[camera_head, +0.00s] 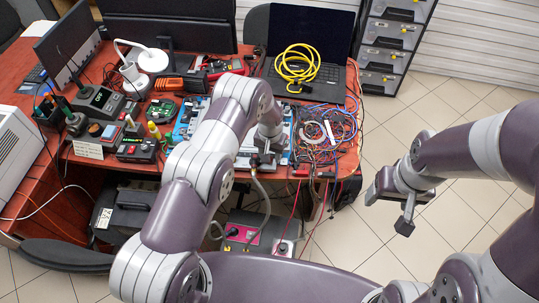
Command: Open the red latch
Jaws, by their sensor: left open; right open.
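My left arm reaches over the desk (28,190). Its gripper (262,161) points down at a small dark fitting on a pale blue-and-grey tray or board (185,118) near the desk's front edge. The fingers are small and dark here; contact cannot be told. A grey hose (266,200) runs down from beside that gripper to below the desk edge. I cannot make out a red latch; my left arm and gripper cover part of this area. My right gripper (393,200) is open and empty over the tiled floor, right of the desk.
Tangled wires (325,130) lie right of the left gripper. A laptop (312,50) with a coiled yellow cable (297,65) stands behind. Meters and a white lamp (152,60) crowd the left. A box with a pink panel (241,235) sits below the edge. Floor at right is clear.

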